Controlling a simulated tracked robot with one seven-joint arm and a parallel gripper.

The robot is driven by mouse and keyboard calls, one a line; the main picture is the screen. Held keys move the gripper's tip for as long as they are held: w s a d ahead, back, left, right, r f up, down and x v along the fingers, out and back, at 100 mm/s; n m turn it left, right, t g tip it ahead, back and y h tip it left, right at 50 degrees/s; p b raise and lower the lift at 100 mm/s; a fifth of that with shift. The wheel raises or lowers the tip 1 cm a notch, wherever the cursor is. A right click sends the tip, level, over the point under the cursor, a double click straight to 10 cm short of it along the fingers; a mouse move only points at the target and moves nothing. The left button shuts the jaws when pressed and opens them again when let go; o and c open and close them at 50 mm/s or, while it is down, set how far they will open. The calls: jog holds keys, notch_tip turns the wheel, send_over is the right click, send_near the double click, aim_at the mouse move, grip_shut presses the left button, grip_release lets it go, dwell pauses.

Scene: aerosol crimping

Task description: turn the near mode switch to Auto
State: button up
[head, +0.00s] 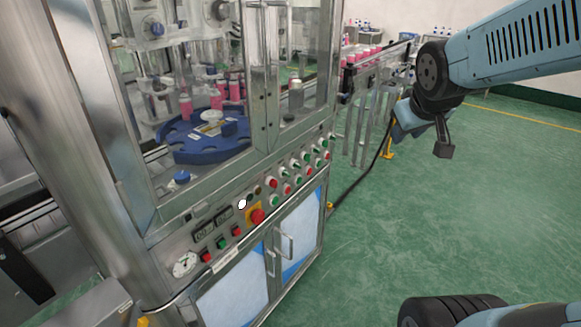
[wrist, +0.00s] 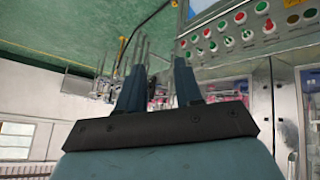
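The control panel (head: 262,212) runs along the front of the steel machine below its glass doors. It carries rows of red and green buttons (head: 287,188), with small dark knobs among them. It also shows upside down at the top right of the wrist view (wrist: 235,35). I cannot tell which knob is the near mode switch, nor its setting. My gripper (wrist: 160,72) has its two dark fingers apart with nothing between them. In the head view my gripper (head: 408,118) hangs right of the machine, apart from the panel.
A red emergency stop (head: 257,216) on a yellow plate sticks out of the panel. Door handles (head: 288,246) project below it. A conveyor (head: 372,62) with pink cans stands behind, and a black cable (head: 362,176) runs to the floor. The green floor (head: 400,230) at right is clear.

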jog(key=w+f+n+t+y, duration=0.15)
jog(key=w+f+n, duration=0.45)
jog(key=w, duration=0.6)
jog(key=n+t+y, duration=0.2)
jog(key=n+y, duration=0.6)
jog(key=y, duration=0.6)
send_near(288, 174)
jog(key=x, duration=0.9)
jog(key=shift+f, duration=0.1)
grip_shut()
